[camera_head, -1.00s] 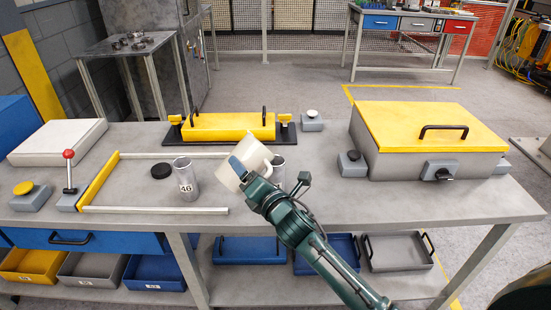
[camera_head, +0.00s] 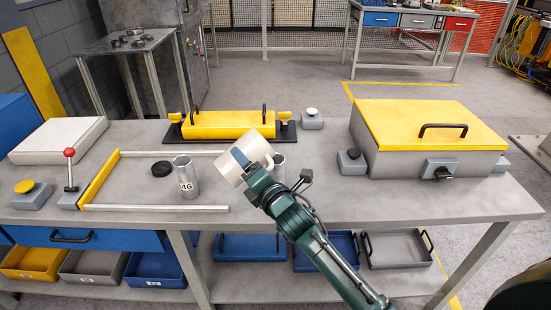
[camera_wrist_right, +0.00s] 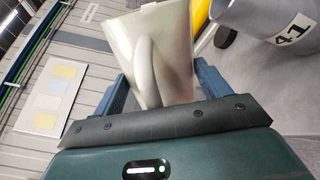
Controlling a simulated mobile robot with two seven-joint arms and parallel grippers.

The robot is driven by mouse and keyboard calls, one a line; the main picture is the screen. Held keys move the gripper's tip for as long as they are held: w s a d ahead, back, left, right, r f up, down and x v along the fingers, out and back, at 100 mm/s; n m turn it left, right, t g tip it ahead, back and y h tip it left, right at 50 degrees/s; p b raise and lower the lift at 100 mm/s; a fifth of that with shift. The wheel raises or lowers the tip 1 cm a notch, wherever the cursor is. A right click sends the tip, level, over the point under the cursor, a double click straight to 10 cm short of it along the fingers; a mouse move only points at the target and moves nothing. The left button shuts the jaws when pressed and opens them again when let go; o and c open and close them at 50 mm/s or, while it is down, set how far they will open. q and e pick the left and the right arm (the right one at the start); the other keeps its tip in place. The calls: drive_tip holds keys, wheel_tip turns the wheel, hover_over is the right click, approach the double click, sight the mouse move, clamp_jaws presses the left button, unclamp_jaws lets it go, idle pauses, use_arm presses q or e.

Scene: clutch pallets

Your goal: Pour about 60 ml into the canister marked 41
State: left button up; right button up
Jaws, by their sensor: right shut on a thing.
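My right gripper (camera_head: 250,165) is shut on a cream jug (camera_head: 228,168) and holds it tilted above the bench. In the right wrist view the jug (camera_wrist_right: 122,40) stands between the two fingers, its handle facing the camera; its contents are hidden. The canister marked 41 (camera_wrist_right: 255,15) is at the upper right of that view, close beside the jug. In the head view a grey canister (camera_head: 280,172) shows partly behind my gripper and the jug, its label hidden. The canister marked 46 (camera_head: 185,177) stands open to the left. My left gripper is not in view.
A black round lid (camera_head: 161,169) lies beside canister 46. A U-shaped frame with a yellow bar (camera_head: 98,181) lies at the left. A yellow-topped fixture (camera_head: 228,125) stands behind, and a large yellow-lidded box (camera_head: 430,130) at the right. The bench front right of my arm is clear.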

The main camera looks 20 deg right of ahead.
drive_tip(key=shift+d+r+m, duration=0.15)
drive_tip(key=shift+r+m, duration=0.55)
drive_tip(key=shift+m, duration=0.3)
idle(2.8)
wheel_tip(320, 180, down, 2)
drive_tip(key=n, duration=0.3)
drive_tip(key=shift+f+b, duration=0.2)
drive_tip(key=shift+b, duration=0.1)
drive_tip(key=shift+f+n, duration=0.6)
drive_tip(key=shift+n, duration=0.5)
